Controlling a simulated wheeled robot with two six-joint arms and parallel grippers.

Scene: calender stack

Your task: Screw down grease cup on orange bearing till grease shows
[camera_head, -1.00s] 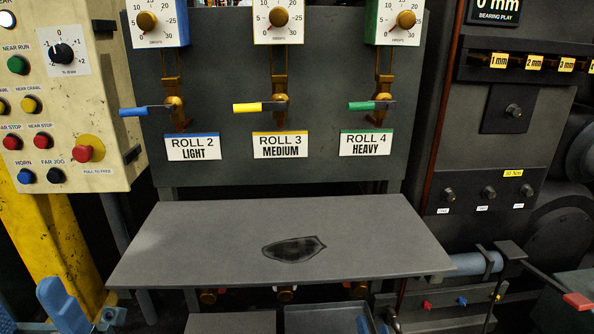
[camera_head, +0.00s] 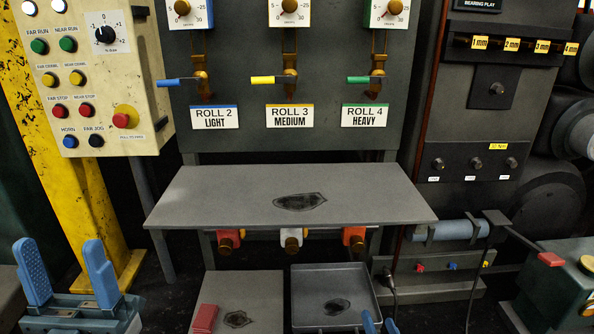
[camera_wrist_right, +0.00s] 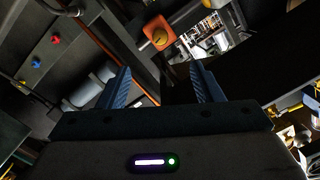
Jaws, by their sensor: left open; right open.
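Three small bearings with brass cups hang under the front edge of the grey shelf in the head view: a red one (camera_head: 228,236) at left, a white one (camera_head: 291,234) in the middle and an orange one (camera_head: 354,233) at right. The orange bearing's grease cup (camera_head: 357,247) hangs below it; no grease is discernible on it. The right wrist view shows an orange block (camera_wrist_right: 155,29) with a brass cup (camera_wrist_right: 159,40), beyond the fingers. My left gripper (camera_head: 66,272) is open and empty at lower left. My right gripper (camera_wrist_right: 162,90) is open and empty; its fingertips (camera_head: 378,322) show at the bottom edge.
The grey shelf (camera_head: 220,190) with a dark stain juts out above the bearings. Below stand a grey surface with a red block (camera_head: 204,319) and a tray (camera_head: 371,292). A cream control box (camera_head: 145,90) stands left, a green box (camera_head: 545,290) right.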

